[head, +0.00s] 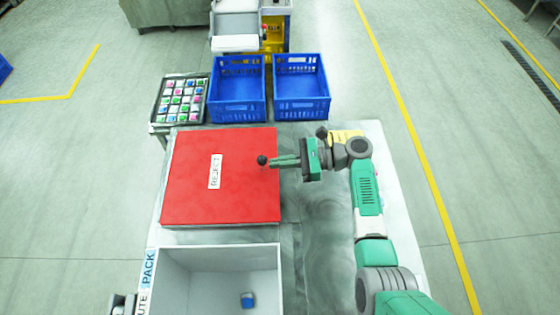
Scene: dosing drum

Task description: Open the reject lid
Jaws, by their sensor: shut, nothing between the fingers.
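The reject lid (230,200) is a flat red panel with a white label reading REJECT (215,172). It lies flat and closed on the table, left of my arm. A small dark round knob (262,160) shows near the lid's right edge. Nothing is held between the fingers. Whether the tips touch the knob or the lid cannot be told. What is under the lid is hidden.
An open grey bin (172,280) marked PACK, with a small blue-and-white item (247,300) inside, sits in front of the lid. Two blue crates (238,112) (303,110) and a tray (157,124) of several coloured items stand behind. The table right of the bin (320,260) is clear.

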